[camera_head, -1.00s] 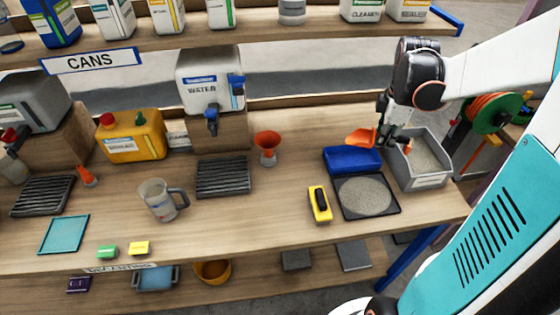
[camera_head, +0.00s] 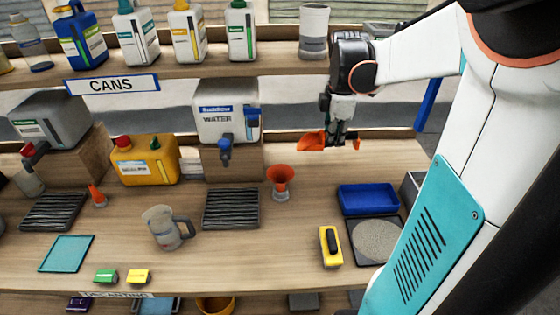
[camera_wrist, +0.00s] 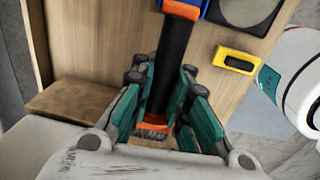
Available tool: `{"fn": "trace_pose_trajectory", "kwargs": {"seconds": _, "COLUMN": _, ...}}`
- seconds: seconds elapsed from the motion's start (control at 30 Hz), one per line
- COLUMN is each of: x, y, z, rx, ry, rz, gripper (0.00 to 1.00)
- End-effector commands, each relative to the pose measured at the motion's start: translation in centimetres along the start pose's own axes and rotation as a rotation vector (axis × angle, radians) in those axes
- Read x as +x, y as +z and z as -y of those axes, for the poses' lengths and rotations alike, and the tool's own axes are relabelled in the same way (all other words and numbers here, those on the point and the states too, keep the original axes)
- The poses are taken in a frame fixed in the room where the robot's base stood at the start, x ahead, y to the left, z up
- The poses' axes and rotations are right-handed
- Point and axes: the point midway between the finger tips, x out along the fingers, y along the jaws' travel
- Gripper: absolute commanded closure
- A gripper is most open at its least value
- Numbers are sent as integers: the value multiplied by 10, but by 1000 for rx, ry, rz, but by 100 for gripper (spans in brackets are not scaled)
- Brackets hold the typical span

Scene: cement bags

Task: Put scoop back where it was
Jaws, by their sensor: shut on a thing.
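The orange scoop (camera_head: 311,141) is held in the air above the back of the bench, to the right of the water can. My gripper (camera_head: 338,138) is shut on its handle. In the wrist view the black handle (camera_wrist: 174,55) runs between the teal fingers of my gripper (camera_wrist: 168,105), with orange at both ends. The blue tray (camera_head: 367,199) lies on the bench, below and to the right of the scoop. The grey bin (camera_head: 411,186) is mostly hidden behind my arm.
A dark plate with a grey round pad (camera_head: 377,240) and a yellow-black tool (camera_head: 330,246) lie near the front. An orange funnel (camera_head: 281,181) stands left of the blue tray. The water can (camera_head: 225,112) stands on a wooden block. Bare bench lies below the scoop.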

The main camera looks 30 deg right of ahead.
Motion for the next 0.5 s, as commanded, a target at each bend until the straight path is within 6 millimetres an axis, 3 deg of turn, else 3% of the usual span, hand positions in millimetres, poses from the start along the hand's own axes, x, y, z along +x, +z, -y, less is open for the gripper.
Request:
{"fn": "trace_pose_trajectory", "kwargs": {"seconds": 0.03, "x": 16, "y": 0, "z": 0, "rx": 0, "ry": 0, "rz": 0, "gripper": 100}}
{"fn": "trace_pose_trajectory", "kwargs": {"seconds": 0.5, "x": 130, "y": -2, "z": 8, "rx": 0, "ry": 0, "rz": 0, "gripper": 100}}
